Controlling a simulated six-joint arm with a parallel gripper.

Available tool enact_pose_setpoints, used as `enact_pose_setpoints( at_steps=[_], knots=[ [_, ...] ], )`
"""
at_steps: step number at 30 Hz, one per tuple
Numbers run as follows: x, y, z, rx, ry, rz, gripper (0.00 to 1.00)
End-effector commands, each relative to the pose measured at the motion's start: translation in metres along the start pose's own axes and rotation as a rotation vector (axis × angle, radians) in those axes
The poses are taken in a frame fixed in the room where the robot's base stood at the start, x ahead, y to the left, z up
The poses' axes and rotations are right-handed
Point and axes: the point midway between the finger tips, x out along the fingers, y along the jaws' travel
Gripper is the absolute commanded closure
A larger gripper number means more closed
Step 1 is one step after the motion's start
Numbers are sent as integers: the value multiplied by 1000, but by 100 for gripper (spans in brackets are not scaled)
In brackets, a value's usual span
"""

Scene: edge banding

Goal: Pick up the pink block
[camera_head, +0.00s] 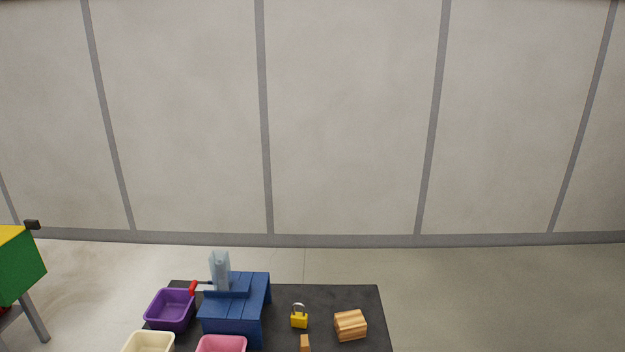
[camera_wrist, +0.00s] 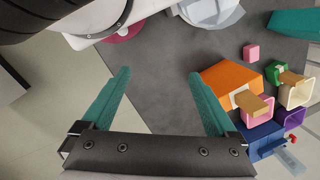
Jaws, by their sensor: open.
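The pink block (camera_wrist: 251,52) is a small cube on the dark grey table (camera_wrist: 160,65), right of centre in the upper part of the wrist view. It stands apart from the orange box-like object (camera_wrist: 232,76) below it. I do not see the block in the head view. My gripper (camera_wrist: 160,74) has two teal fingers spread wide with nothing between them. In the wrist view, the block lies to the right of and above the fingertips, outside the jaws. My gripper is not in the head view.
A pink bin (camera_head: 221,344), purple bin (camera_head: 170,310), cream bin (camera_head: 148,342) and blue stand (camera_head: 234,316) crowd one side. A yellow padlock (camera_head: 299,320) and wooden block (camera_head: 350,325) are nearby. A green object (camera_wrist: 273,71) lies near the pink block. The table between the fingers is clear.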

Motion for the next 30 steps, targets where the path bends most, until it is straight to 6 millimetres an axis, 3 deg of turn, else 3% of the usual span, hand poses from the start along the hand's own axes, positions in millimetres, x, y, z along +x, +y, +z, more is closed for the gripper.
enact_pose_setpoints(
  at_steps=[9,11,13,17,20,21,23,24,27,28,30],
  knots=[
    [0,-1,0,-15,-3,7,21],
    [1,-2,0,-76,-21,43,21],
    [4,-4,-2,-248,-62,145,21],
    [18,-26,-16,-797,-143,477,21],
    [39,-69,-24,-1302,-150,792,21],
    [52,-94,-22,-1527,-136,937,21],
    [78,-136,-10,-1874,-95,1172,21],
    [98,-165,5,-2097,-56,1330,21],
    [147,-213,52,-2520,47,1670,21],
    [160,-223,67,2596,-78,-1745,21],
    [186,-236,98,2372,-124,-1647,21]
  ],
)
